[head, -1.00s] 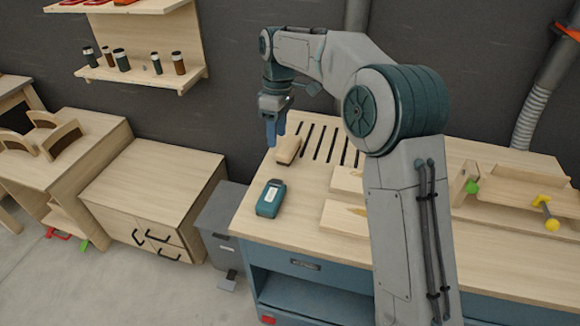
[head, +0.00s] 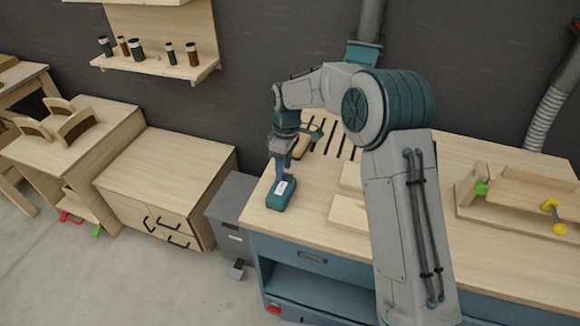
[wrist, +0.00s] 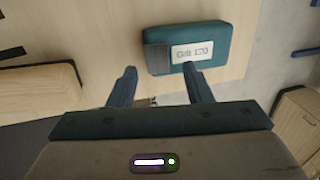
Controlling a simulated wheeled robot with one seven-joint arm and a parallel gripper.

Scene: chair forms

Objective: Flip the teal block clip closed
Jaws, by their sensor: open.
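The teal block (head: 280,195) lies on the wooden bench top near its left end. In the wrist view the teal block (wrist: 203,50) shows a white label with dark print and a dark grey ribbed patch at its left end. I cannot tell the clip apart from the block. My gripper (head: 283,177) is just above or in front of the block in the head view. In the wrist view my gripper (wrist: 157,84) is open and empty, its blue fingers apart. The right fingertip is close to the block's lower edge; contact cannot be told.
A wooden block with a dark base (head: 308,132) lies behind the gripper, by the bench slots. Pale boards (head: 348,212) lie right of the teal block, partly behind my arm. A wooden rack (head: 515,200) stands farther right. A grey bin (head: 232,200) stands beside the bench's left end.

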